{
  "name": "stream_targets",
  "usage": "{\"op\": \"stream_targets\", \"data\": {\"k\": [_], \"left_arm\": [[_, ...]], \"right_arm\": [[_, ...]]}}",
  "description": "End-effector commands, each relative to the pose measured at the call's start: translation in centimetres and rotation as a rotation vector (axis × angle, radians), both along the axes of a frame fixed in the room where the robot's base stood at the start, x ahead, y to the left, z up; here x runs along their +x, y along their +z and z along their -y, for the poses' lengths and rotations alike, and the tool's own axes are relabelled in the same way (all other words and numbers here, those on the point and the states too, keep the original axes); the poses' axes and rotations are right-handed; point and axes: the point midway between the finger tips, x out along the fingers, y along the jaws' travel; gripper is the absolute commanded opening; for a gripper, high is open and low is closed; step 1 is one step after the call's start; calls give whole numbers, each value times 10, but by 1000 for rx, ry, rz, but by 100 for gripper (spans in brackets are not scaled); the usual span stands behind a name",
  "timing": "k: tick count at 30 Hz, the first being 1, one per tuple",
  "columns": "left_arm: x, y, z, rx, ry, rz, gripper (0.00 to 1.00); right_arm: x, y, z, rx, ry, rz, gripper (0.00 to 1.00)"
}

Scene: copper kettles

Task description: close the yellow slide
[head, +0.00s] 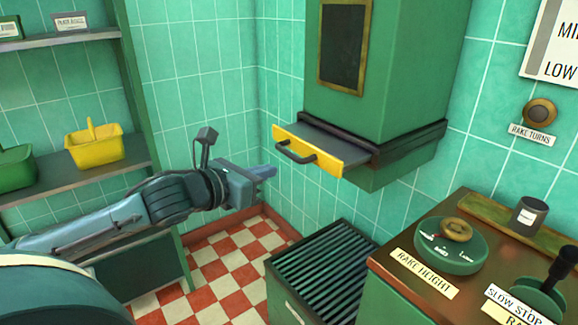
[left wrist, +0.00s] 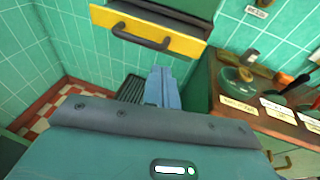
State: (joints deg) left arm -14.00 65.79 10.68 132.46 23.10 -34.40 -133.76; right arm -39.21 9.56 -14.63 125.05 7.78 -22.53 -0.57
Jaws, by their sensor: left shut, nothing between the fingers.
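The yellow slide (head: 308,151) is a flat plate with a yellow front and a dark bar handle (head: 296,153). It sticks out to the left from the green chute (head: 390,75) on the wall. In the left wrist view the yellow slide (left wrist: 150,29) and its handle cross the top, above my fingers. My left gripper (head: 270,171) is shut and empty, just left of the slide's front and slightly lower, apart from it in the head view. The left gripper's fingers (left wrist: 162,88) also show in the left wrist view. My right gripper is not in view.
A slatted green box (head: 325,270) stands on the floor below the slide. A control desk (head: 450,290) with a dial (head: 452,240) and a lever (head: 555,275) is at the right. Shelves with a yellow basket (head: 94,147) and a green basket (head: 15,167) stand at the left.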

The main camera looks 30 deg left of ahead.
Motion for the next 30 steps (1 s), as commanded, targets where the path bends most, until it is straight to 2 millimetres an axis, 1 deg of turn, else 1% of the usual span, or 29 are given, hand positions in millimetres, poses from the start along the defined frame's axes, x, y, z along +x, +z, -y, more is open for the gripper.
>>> {"op": "stream_targets", "data": {"k": [9, 18, 24, 30], "left_arm": [[31, -3, 5, -4, 1, 4, 0], [64, -12, 12, -4, 0, 1, 0], [73, -15, 15, -1, -3, 0, 0], [73, -15, 14, 1, -2, -1, 0]], "right_arm": [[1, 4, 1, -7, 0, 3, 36], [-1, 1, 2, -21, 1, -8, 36], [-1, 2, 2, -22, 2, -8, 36], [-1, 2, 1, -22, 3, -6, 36]]}}
